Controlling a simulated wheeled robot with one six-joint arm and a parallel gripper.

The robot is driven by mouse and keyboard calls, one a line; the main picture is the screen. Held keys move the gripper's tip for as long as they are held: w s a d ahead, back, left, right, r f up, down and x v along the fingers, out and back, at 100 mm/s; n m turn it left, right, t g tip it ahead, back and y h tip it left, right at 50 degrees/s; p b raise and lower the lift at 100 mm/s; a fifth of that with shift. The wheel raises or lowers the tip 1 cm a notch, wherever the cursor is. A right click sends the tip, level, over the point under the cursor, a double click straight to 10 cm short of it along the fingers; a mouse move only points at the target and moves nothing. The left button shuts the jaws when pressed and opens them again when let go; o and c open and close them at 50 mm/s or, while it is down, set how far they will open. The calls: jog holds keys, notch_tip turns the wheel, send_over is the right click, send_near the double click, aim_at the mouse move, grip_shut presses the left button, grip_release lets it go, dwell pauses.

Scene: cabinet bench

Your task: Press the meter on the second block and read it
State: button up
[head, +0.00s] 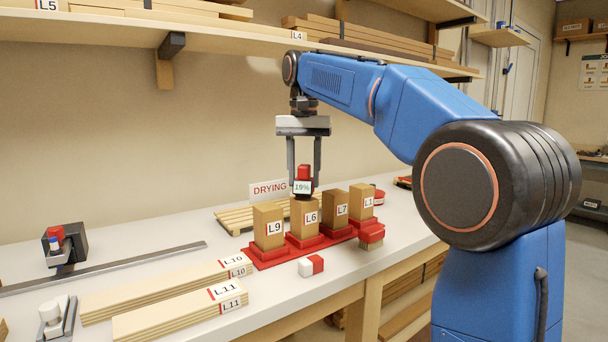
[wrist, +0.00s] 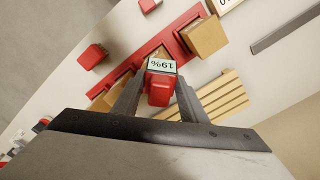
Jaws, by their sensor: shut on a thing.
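The meter (head: 303,187), a red-topped device with a dark body, shows 19% on its display. Its display also shows upside down in the wrist view (wrist: 161,65). My gripper (head: 304,181) points down and is shut on the meter, one finger on each side. The meter sits at the top of the block L6 (head: 304,222), second from the left, and appears to touch it. The blocks L9 (head: 268,227), L7 (head: 335,210) and L1 (head: 362,202) stand upright in the same row on a red rack (head: 268,256). The contact face is hidden.
A wooden slatted pallet (head: 232,221) and a DRYING sign (head: 269,190) are behind the row. A red and white piece (head: 311,266) lies in front. Boards L10 (head: 150,291) and L11 (head: 175,317) lie at left. A shelf (head: 120,30) hangs above.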

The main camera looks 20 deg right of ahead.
jog(key=shift+f, duration=0.45)
dwell(1.3)
jog(key=shift+r, duration=3.55)
